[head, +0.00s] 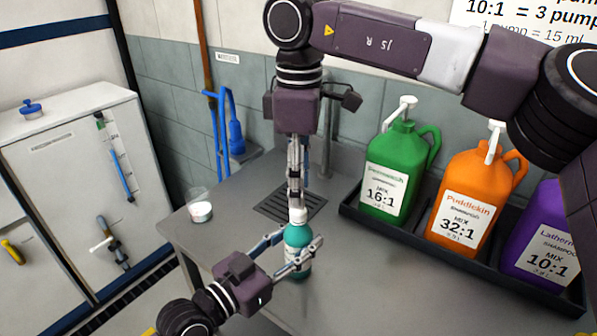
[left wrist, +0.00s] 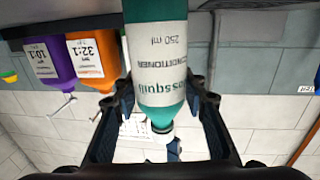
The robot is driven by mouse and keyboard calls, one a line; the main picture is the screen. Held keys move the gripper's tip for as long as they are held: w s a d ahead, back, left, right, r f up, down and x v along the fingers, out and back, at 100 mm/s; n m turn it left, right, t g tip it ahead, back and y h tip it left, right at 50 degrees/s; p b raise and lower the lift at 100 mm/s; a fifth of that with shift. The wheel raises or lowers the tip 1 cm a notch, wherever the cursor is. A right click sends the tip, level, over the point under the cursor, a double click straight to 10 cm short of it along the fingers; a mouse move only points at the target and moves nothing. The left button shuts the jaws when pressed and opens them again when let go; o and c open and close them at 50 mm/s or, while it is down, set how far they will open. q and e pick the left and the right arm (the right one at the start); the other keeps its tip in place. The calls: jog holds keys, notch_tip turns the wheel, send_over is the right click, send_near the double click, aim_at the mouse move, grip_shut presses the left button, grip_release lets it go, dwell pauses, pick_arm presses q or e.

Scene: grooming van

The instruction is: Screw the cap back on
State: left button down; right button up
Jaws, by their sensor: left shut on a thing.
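A teal bottle (head: 298,242) with a pale label stands upright on the grey counter (head: 360,285). My left gripper (head: 299,256) is shut around its body from the front left. In the left wrist view the bottle (left wrist: 156,60) appears upside down between the fingers, its label reading conditioner, 250 ml. The white cap (head: 298,215) is at the bottle's top, in line with the neck. My right gripper (head: 297,203) points straight down from above, its fingers close together at the cap. Whether the cap's thread is engaged cannot be seen.
A black tray (head: 400,232) at the right holds green (head: 395,165), orange (head: 470,190) and purple (head: 545,240) pump jugs. A drain grate (head: 275,207) lies behind the bottle. A clear cup (head: 200,208) stands at the left edge. The front counter is clear.

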jog(key=n, duration=0.5)
jog(key=shift+a+r+n, duration=0.1)
jog(key=shift+r+n, duration=0.1)
jog(key=shift+n, duration=0.1)
jog(key=n, duration=0.3)
jog(key=shift+r, duration=0.1)
jog(key=n, duration=0.7)
jog(key=shift+r, duration=0.2)
jog(key=n, duration=0.7)
jog(key=shift+a+r, duration=0.1)
jog(key=shift+r, duration=0.1)
jog(key=n, duration=0.7)
jog(key=shift+r, duration=0.2)
jog(key=n, duration=0.7)
jog(key=shift+r, duration=0.25)
jog(key=n, duration=0.5)
jog(key=shift+r+n, duration=0.1)
jog(key=shift+n, duration=0.2)
jog(key=n, duration=0.5)
jog(key=shift+r, duration=0.15)
jog(key=n, duration=0.5)
jog(key=shift+r+n, duration=0.15)
jog(key=shift+n, duration=0.25)
